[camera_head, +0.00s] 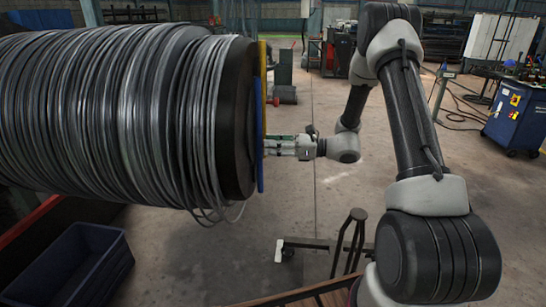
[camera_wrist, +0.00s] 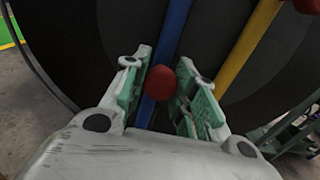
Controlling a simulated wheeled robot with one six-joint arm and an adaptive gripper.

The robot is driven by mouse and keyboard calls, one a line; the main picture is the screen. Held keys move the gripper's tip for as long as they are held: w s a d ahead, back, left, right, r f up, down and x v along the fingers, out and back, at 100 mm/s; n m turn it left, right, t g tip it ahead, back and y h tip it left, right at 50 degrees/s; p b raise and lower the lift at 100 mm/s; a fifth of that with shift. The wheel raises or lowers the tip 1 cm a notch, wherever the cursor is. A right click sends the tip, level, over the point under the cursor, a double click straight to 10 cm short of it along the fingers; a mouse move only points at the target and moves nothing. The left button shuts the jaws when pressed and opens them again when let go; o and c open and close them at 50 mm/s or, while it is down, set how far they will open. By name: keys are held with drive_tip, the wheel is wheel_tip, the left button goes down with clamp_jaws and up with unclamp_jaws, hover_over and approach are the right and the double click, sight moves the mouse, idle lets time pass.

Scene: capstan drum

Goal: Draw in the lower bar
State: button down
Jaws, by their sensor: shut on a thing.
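The wire-wound drum (camera_head: 120,110) fills the left of the head view, its dark end face (camera_head: 237,120) turned to the right. A blue bar (camera_head: 259,165) and a yellow bar (camera_head: 263,75) stand edge-on at that face; the blue one reaches lower. In the wrist view the blue bar (camera_wrist: 174,30) runs behind my fingers and the yellow bar (camera_wrist: 248,42) slants to its right. My gripper (camera_wrist: 163,84) is shut on a red knob (camera_wrist: 159,83) in front of the blue bar. In the head view my gripper (camera_head: 270,146) meets the drum's end; the knob is hidden there.
A second red knob (camera_wrist: 306,5) shows at the wrist view's upper right corner. A dark blue crate (camera_head: 75,265) stands below the drum. A low stand with a bent handle (camera_head: 350,240) is on the floor below my arm. A blue cabinet (camera_head: 515,115) stands far right. Open floor lies between.

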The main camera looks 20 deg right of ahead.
drive_tip(key=shift+w+r, duration=0.1)
drive_tip(key=shift+r, duration=0.25)
drive_tip(key=c, duration=1.1)
unclamp_jaws()
drive_tip(key=shift+f, duration=0.1)
drive_tip(key=v, duration=1.2)
drive_tip(key=shift+f, duration=0.1)
